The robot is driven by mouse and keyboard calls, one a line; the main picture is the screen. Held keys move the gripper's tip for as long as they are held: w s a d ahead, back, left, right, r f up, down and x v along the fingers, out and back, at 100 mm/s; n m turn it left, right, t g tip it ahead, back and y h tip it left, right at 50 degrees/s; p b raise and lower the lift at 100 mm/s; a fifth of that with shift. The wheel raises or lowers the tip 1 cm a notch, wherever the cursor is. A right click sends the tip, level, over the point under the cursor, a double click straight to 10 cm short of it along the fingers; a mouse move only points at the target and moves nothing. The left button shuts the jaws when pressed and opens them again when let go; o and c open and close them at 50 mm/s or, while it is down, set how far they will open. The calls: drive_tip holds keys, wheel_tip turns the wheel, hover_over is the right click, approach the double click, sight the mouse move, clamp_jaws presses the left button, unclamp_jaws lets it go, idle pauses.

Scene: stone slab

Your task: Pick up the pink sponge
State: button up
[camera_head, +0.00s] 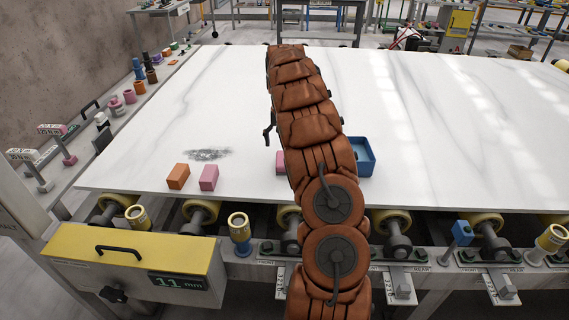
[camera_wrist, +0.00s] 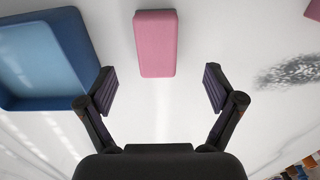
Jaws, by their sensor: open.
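A pink block (camera_wrist: 155,43), which looks like the pink sponge, lies on the white slab in the wrist view. In the head view the same pink block (camera_head: 281,162) is mostly hidden behind my arm. A second pink block (camera_head: 209,178) lies further left; its edge shows at the top right corner of the wrist view (camera_wrist: 313,9). I cannot tell for sure which one is the sponge. My gripper (camera_wrist: 160,88) is open and empty. The centre pink block lies ahead of the fingertips, roughly centred between them and apart from both. My arm hides the gripper in the head view.
A blue tray (camera_head: 372,157) stands beside the centre pink block; in the wrist view the tray (camera_wrist: 75,30) is close by the left finger. An orange block (camera_head: 178,176) lies left of the second pink block. A dark smudge (camera_head: 208,154) marks the slab. The slab's right side is clear.

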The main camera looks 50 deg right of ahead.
sight(284, 162)
drive_tip(key=shift+d+f, duration=0.3)
drive_tip(key=shift+f, duration=0.15)
drive_tip(key=shift+w+d+f+p, duration=0.15)
drive_tip(key=shift+f+p, duration=0.6)
drive_tip(key=shift+f, duration=1.1)
drive_tip(key=shift+d+f+p, duration=0.1)
drive_tip(key=shift+f+p, duration=0.65)
drive_tip(key=shift+f, duration=1.05)
drive_tip(key=c, duration=1)
drive_tip(key=shift+r, duration=0.1)
drive_tip(key=shift+c, duration=0.2)
